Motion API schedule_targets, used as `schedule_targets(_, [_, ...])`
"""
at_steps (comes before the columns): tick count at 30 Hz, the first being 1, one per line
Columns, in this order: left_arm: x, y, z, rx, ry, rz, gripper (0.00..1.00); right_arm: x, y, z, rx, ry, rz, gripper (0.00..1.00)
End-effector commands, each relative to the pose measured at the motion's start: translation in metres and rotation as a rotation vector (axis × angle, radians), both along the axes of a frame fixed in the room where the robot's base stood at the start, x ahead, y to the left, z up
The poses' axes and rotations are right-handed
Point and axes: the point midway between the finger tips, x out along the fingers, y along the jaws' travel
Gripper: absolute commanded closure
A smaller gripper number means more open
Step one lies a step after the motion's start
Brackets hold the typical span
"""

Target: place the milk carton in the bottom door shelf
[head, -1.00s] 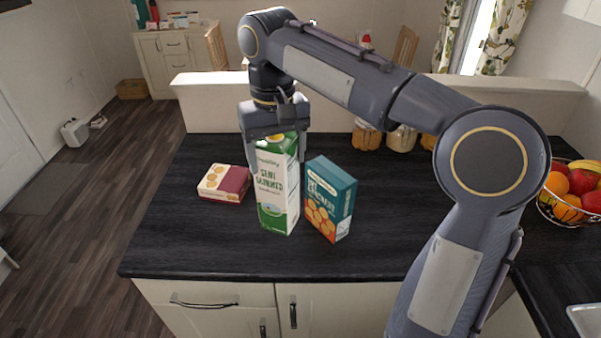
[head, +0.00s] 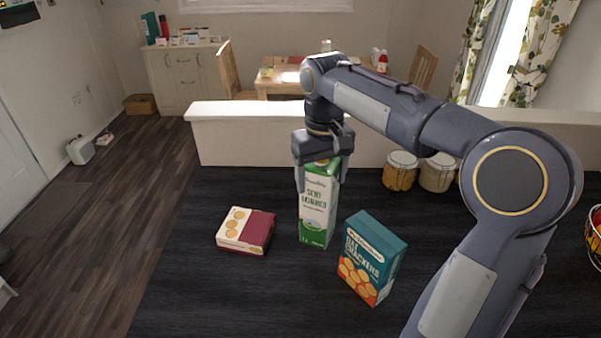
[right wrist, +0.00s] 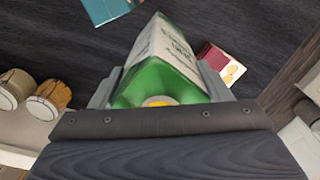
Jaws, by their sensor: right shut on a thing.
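The green and white milk carton (head: 316,215) stands upright over the dark counter in the head view, between two boxes. My right gripper (head: 320,172) is shut on its top from above. I cannot tell for sure whether its base is clear of the counter. In the right wrist view the carton (right wrist: 165,62) lies between the fingers of the gripper (right wrist: 165,95), its yellow cap towards the camera. No fridge or door shelf shows. My left gripper is not in view.
A teal cracker box (head: 372,258) is right of the carton, and a small cream and maroon box (head: 245,231) is left. Jars (head: 400,171) stand at the back by a low white partition (head: 245,135). A fruit bowl (head: 595,238) is at the right edge. Open floor (head: 120,215) is at left.

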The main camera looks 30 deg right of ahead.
Motion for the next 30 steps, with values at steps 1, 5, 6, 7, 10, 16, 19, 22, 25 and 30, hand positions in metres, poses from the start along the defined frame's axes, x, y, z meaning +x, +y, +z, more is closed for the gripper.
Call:
schedule_targets(1, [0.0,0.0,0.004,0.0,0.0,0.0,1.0,-0.001,-0.011,-0.003,0.0,-0.001,-0.006,1.0])
schedule_targets(5, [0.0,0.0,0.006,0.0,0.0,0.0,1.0,-0.001,-0.027,-0.026,0.0,0.0,-0.002,1.0])
schedule_targets(6, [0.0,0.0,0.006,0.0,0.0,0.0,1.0,0.0,-0.031,-0.031,0.0,0.0,-0.003,1.0])
schedule_targets(7, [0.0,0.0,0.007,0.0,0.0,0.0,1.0,0.0,-0.034,-0.035,0.0,0.0,-0.002,1.0])
schedule_targets(10, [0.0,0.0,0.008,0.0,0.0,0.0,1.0,0.0,-0.042,-0.044,0.0,-0.001,-0.001,1.0])
schedule_targets(16, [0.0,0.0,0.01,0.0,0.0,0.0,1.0,0.0,-0.05,-0.054,0.0,-0.003,0.0,1.0])
schedule_targets(19, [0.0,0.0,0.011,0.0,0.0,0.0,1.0,0.0,-0.056,-0.064,0.0,-0.001,-0.001,1.0])
schedule_targets(22, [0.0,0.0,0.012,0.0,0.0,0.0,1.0,0.0,-0.055,-0.079,0.0,-0.001,0.001,1.0])
schedule_targets(25, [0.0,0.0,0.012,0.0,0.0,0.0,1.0,0.001,-0.055,-0.087,0.0,-0.003,0.002,1.0])
schedule_targets(30, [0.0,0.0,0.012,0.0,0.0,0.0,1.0,0.0,-0.054,-0.091,-0.001,-0.005,0.001,1.0])
